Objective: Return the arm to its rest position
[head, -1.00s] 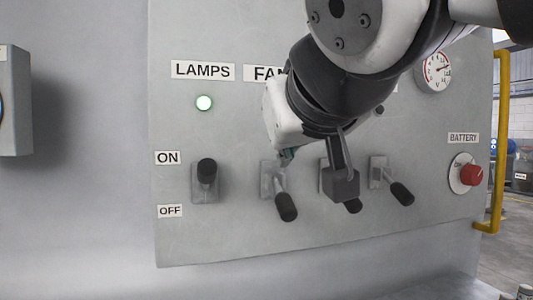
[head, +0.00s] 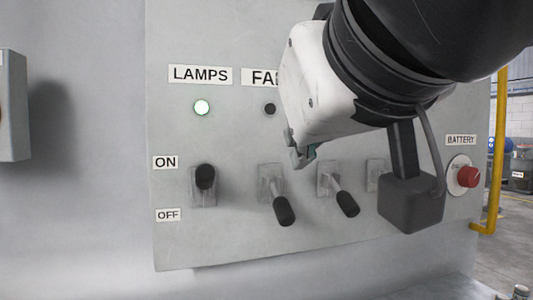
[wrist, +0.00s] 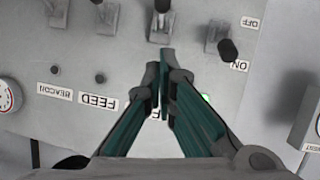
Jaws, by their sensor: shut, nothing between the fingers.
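My gripper (head: 302,157) hangs in front of the grey switch panel (head: 225,240), above and between the second and third levers, apart from them. In the wrist view my gripper (wrist: 164,75) has its green-lined fingers brought together with nothing between them. My white and black arm crosses the upper right of the head view and hides part of the panel, including most of the fourth switch.
The lamps lever (head: 205,178) points up at ON, below a lit green lamp (head: 202,107). The fan lever (head: 284,210) and third lever (head: 347,203) point down. A red battery knob (head: 468,177) and yellow rail (head: 497,150) stand right. A grey box (head: 13,105) is at left.

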